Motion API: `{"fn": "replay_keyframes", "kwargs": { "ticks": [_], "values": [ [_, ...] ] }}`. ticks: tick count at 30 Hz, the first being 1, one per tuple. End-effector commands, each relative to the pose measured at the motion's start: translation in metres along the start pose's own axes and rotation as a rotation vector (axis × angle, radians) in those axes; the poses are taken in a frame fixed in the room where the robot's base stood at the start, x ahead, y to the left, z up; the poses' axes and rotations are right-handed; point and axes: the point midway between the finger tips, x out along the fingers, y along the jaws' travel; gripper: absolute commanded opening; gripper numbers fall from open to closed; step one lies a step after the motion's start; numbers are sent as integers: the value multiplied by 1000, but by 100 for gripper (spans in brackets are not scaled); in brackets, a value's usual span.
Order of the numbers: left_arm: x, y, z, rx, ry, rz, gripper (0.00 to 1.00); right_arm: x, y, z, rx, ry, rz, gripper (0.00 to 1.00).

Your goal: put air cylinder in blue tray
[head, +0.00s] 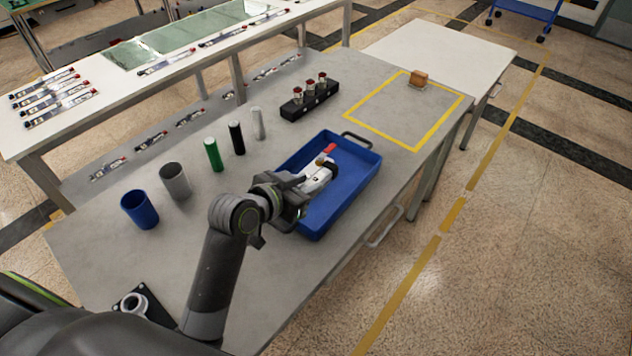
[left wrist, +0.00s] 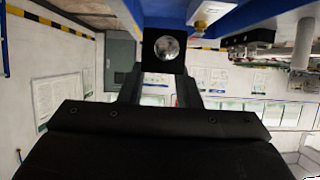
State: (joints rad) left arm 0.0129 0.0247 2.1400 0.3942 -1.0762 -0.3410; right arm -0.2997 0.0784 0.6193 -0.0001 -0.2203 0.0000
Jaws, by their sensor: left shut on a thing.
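The blue tray (head: 358,182) lies on the grey table, and its blue surface shows at the top of the left wrist view (left wrist: 275,10). My left gripper (head: 303,190) is over the near part of the tray, shut on the air cylinder (head: 316,179). In the head view the cylinder shows as a pale body just beyond the fingers. In the left wrist view a dark square end with a round silver face (left wrist: 166,47) shows between the fingers. The gripper partly hides the cylinder, and I cannot tell whether it touches the tray floor. My right gripper is not in view.
A red-tipped part (head: 330,149) and a brass-coloured part (head: 320,160) show in the tray. Left of it stand green (head: 213,154), black (head: 237,138) and silver (head: 257,123) cylinders, and blue (head: 139,209) and grey (head: 176,181) cups. A black rack (head: 310,100) stands behind.

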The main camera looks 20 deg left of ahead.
Motion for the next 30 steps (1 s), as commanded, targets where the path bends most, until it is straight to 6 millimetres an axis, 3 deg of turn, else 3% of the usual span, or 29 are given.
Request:
{"fn": "replay_keyframes", "kwargs": {
  "ticks": [3, 9, 18, 30],
  "values": [
    [24, 4, -19, -9, 4, -11, 0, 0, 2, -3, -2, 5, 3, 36],
    [44, 8, -30, -11, -4, -21, 0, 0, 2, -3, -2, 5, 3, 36],
    [67, 8, 14, -14, -9, -23, 0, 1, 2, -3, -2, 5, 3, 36],
    [86, 8, 56, -13, -7, -23, 0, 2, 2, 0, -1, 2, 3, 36]
  ]
}}
